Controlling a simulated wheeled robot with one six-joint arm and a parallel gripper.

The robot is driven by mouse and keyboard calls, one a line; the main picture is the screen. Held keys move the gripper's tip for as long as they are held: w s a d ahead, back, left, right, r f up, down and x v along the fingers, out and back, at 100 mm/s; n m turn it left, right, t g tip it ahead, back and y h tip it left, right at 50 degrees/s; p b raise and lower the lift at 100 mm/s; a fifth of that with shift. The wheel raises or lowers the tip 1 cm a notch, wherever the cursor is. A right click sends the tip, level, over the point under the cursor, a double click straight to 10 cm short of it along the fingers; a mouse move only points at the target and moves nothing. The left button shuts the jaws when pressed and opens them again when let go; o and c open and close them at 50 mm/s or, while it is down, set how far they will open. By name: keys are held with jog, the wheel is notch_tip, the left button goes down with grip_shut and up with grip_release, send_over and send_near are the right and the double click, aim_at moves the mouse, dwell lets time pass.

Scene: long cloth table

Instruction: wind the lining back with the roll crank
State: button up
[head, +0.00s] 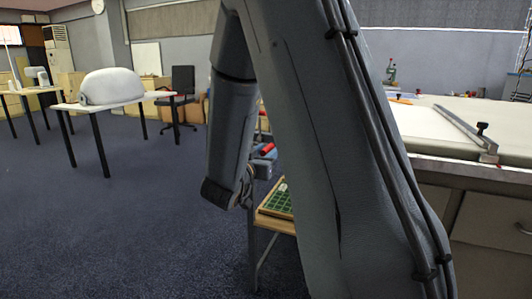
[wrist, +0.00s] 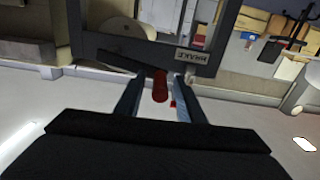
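In the wrist view, the red handle (wrist: 160,86) of the roll crank stands between the two fingers of my gripper (wrist: 157,97). Gaps show on both sides of the handle, so the fingers look open around it and not closed on it. The dark crank arm (wrist: 124,59) runs left from the handle. Behind it is a dark frame (wrist: 88,45) with a small brake label (wrist: 193,56). A pale round roll end (wrist: 121,32) shows through the frame. The lining itself I cannot make out. In the head view, my arm hides most of the gripper and crank; a red part (head: 267,149) shows beside it.
In the head view, a long pale table (head: 465,119) with a metal bar (head: 466,128) on it stands at the right. A small stand with a green-lined tray (head: 278,204) is partly behind my arm. Open carpet (head: 130,220) lies at the left, with a white table (head: 120,101) farther back.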

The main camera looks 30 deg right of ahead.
grip_shut()
jog(key=shift+f, duration=0.15)
